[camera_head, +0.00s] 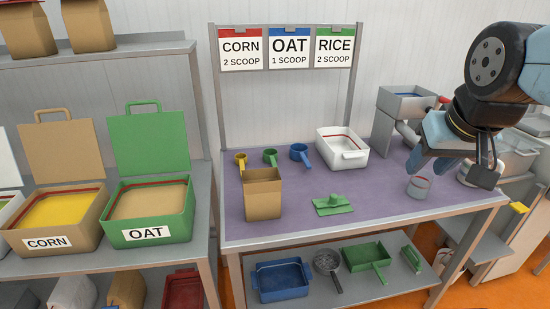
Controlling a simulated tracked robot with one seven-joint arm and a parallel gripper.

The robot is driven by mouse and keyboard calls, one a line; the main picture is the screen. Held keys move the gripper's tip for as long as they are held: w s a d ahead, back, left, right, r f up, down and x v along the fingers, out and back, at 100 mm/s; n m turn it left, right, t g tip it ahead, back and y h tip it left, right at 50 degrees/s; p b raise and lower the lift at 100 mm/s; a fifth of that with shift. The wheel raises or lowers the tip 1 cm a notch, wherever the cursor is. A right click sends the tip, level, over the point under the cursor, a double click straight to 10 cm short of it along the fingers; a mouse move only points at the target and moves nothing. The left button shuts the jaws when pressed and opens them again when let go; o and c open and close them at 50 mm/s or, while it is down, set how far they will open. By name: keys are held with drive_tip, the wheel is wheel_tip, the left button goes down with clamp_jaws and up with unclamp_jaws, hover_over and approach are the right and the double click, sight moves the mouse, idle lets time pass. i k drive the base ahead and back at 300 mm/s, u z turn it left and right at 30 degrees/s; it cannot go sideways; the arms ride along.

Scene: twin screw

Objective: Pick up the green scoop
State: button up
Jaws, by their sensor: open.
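The green scoop (270,157) is a small cup with a handle, standing at the back left of the purple-topped table (385,205). It is between a yellow scoop (240,160) on its left and a larger blue scoop (300,154) on its right. The brown paper bag (262,195) stands just in front of it, near its handle. My gripper (483,170) is at the far right, above the table's right end, far from the green scoop. It is open, with nothing visible in it; its fingers are partly hard to make out.
A white bin (342,148), a flat green tool (333,205) and a small grey cup (418,187) are on the table. A signboard (290,48) rises behind. Corn (48,244) and oat (148,230) boxes stand left. The table's middle right is mostly clear.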

sight(273, 163)
drive_tip(key=u, duration=0.1)
drive_tip(key=i, duration=0.9)
drive_tip(key=z, duration=0.1)
